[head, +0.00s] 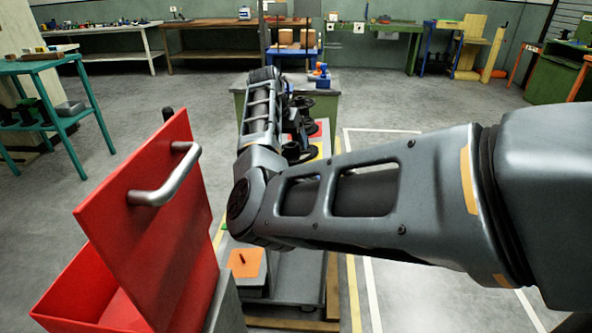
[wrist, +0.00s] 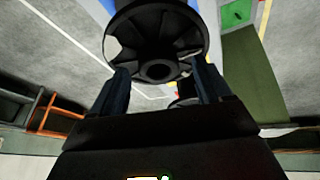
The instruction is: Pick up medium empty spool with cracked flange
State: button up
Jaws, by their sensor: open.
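A black spool (wrist: 155,32) fills the top middle of the wrist view, with its round flange and central hub facing the camera. A pale gap shows at the flange's left side; I cannot tell whether it is a crack or an opening. My gripper (wrist: 162,80) is open, with one dark finger on each side of the spool's lower part. I cannot tell whether either finger touches it. A second dark round thing (wrist: 184,92) shows partly behind the right finger. In the head view, dark spools (head: 297,152) sit beside my arm, which hides much of that area.
A red bin (head: 85,285) with a raised lid and grey handle stands at the left front. An orange pad (head: 247,262) with a small peg lies below my arm. A green-sided bench (head: 325,103) stands ahead. Open grey floor lies to the right.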

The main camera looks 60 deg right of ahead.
grip_shut()
dwell(0.8)
